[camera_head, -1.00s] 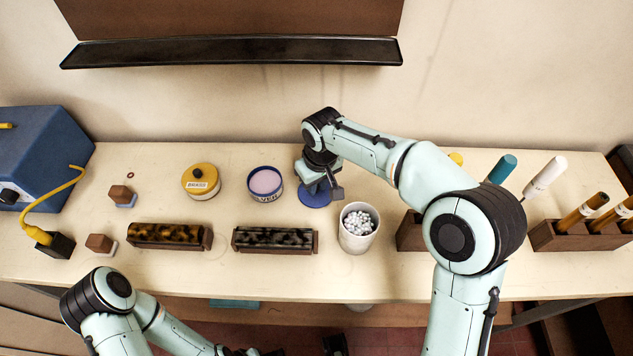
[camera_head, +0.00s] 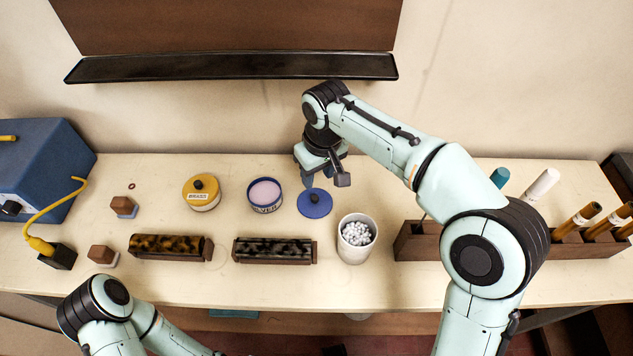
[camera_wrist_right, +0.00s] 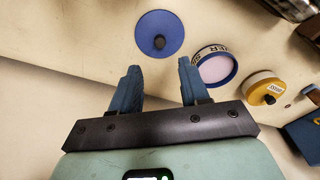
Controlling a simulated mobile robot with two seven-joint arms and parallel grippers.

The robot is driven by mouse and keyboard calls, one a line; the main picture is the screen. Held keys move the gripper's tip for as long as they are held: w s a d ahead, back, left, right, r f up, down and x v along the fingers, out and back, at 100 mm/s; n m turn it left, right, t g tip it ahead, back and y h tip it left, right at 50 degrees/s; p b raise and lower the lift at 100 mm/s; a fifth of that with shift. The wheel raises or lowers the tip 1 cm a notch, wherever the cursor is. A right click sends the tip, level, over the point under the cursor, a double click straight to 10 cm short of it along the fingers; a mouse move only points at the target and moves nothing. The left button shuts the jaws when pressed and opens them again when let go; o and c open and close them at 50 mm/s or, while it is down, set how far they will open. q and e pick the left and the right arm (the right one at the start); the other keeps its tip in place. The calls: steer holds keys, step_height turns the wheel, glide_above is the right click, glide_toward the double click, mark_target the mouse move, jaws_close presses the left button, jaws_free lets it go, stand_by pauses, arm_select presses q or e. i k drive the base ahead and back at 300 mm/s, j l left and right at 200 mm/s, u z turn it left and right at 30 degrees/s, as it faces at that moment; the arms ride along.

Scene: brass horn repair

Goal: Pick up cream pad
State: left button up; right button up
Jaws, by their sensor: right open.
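The cream pad (camera_head: 103,262) is the pale layer under a small brown wooden block at the left front of the bench in the head view. My right gripper (camera_head: 318,179) is far to its right, above the bench behind a blue lid (camera_head: 314,204). In the right wrist view the right gripper (camera_wrist_right: 159,68) is open, with nothing between its fingers. The blue lid (camera_wrist_right: 160,34) lies on the bench beyond the fingertips. The cream pad is not visible in the wrist view. My left arm shows at the lower left of the head view, but its gripper is out of frame.
A blue machine (camera_head: 45,165) fills the left end.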

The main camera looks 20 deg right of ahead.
mark_target(104, 256)
steer(key=k, duration=1)
